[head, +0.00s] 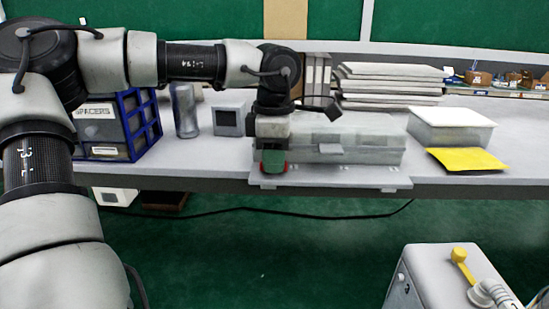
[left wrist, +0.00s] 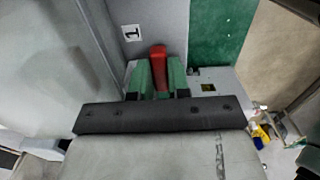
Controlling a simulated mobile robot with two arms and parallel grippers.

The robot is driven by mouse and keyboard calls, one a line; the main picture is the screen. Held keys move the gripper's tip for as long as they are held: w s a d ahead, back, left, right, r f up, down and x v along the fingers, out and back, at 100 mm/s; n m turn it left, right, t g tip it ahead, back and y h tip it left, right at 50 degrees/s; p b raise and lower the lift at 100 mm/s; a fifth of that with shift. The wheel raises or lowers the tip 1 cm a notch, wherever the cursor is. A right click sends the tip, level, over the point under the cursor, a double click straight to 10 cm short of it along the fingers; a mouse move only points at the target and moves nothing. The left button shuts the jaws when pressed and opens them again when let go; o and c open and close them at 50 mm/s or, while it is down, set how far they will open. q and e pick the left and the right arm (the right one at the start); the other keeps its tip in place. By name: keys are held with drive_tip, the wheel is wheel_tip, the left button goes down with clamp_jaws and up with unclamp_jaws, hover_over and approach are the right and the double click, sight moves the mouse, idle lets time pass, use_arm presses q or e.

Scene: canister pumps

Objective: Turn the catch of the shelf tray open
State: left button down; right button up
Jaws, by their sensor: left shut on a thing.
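The shelf tray is a grey, box-like case (head: 370,153) near the front edge of the bench in the head view. A red catch (left wrist: 158,56) shows in the left wrist view, beside a grey wall marked 1. My left gripper (left wrist: 159,78) has green fingers, one on each side of the red catch, and is shut on it. In the head view my left gripper (head: 273,163) is at the tray's front left end, and only a sliver of red shows there. My fingers hide part of the catch. My right gripper is in neither view.
A blue rack (head: 150,122) marked SPACERS, a grey bottle (head: 184,110) and a small grey box (head: 229,120) stand left of the gripper. A white-lidded bin (head: 450,127) and a yellow sheet (head: 466,160) are to the right. Stacked boards (head: 390,87) lie behind.

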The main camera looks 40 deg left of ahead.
use_arm(q)
drive_tip(key=shift+r, duration=0.15)
drive_tip(key=c, duration=1.1)
unclamp_jaws()
wheel_tip(320, 180, up, 8)
drive_tip(key=p, duration=0.5)
